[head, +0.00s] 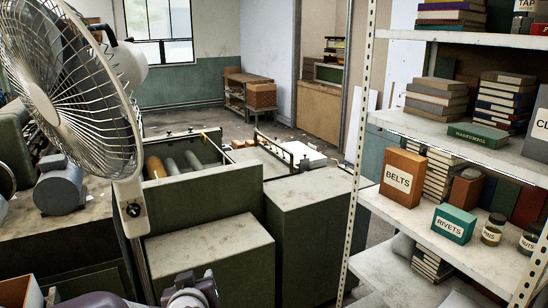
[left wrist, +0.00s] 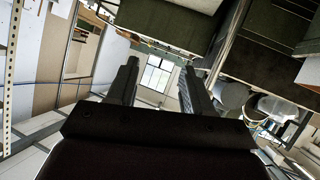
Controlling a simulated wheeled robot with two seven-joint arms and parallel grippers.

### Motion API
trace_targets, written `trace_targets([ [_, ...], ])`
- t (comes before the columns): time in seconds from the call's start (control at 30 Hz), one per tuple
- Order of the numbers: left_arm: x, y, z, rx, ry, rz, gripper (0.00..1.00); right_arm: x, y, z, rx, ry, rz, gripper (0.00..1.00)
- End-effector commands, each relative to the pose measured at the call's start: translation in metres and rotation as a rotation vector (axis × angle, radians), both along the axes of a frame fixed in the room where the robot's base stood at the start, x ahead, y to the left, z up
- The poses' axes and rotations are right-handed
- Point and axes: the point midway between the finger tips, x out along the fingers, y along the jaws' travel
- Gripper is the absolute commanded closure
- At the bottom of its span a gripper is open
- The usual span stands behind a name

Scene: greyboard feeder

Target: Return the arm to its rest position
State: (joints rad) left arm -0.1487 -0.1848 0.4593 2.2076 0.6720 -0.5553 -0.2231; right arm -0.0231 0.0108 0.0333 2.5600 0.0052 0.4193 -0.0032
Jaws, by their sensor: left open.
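My left gripper (left wrist: 160,78) shows in the left wrist view with its two dark fingers apart and nothing between them. Beyond the fingers are the room's floor, a wall and a bright window. That view looks turned over. In the head view, part of my left arm shows low at the bottom edge, left of centre; its fingertips cannot be made out there. The green feeder machine (head: 205,183), with rollers in its open top, stands ahead of my arm. I see no contact between my arm and it. My right gripper is not in view.
A standing fan (head: 70,85) rises at the left, in front of a workbench. A metal shelf (head: 440,206) with books, a belts box (head: 402,178) and a rivets box (head: 454,223) fills the right. Green cabinets (head: 212,255) stand close ahead. Open floor lies farther back.

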Motion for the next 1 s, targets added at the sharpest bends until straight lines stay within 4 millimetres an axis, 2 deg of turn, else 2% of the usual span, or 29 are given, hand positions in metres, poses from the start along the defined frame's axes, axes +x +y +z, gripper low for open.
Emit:
trace_targets([
  [0.03,-0.018,-0.02,-0.03,-0.035,0.159,-0.113,0.49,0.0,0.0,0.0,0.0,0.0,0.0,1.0],
  [0.07,-0.034,-0.031,-0.049,-0.052,0.273,-0.18,0.49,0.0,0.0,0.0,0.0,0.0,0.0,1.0],
  [0.1,-0.06,-0.04,-0.071,-0.062,0.425,-0.252,0.49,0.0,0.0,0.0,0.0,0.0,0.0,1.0],
  [0.13,-0.081,-0.043,-0.085,-0.063,0.535,-0.295,0.49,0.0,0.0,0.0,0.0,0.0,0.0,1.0],
  [0.23,-0.144,-0.036,-0.113,-0.033,0.835,-0.377,0.49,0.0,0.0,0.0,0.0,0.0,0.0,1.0],
  [0.3,-0.174,-0.026,-0.121,0.001,0.974,-0.404,0.49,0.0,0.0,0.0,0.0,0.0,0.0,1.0],
  [0.33,-0.182,-0.021,-0.122,0.017,1.013,-0.412,0.49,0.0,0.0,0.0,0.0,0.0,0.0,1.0],
  [0.37,-0.187,-0.016,-0.123,0.032,1.037,-0.417,0.49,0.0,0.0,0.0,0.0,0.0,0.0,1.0],
  [0.47,-0.185,-0.01,-0.124,0.027,1.035,-0.401,0.49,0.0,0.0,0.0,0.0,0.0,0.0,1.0],
  [1.0,-0.185,-0.01,-0.124,0.026,1.034,-0.399,0.49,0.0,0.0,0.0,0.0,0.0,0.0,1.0],
])
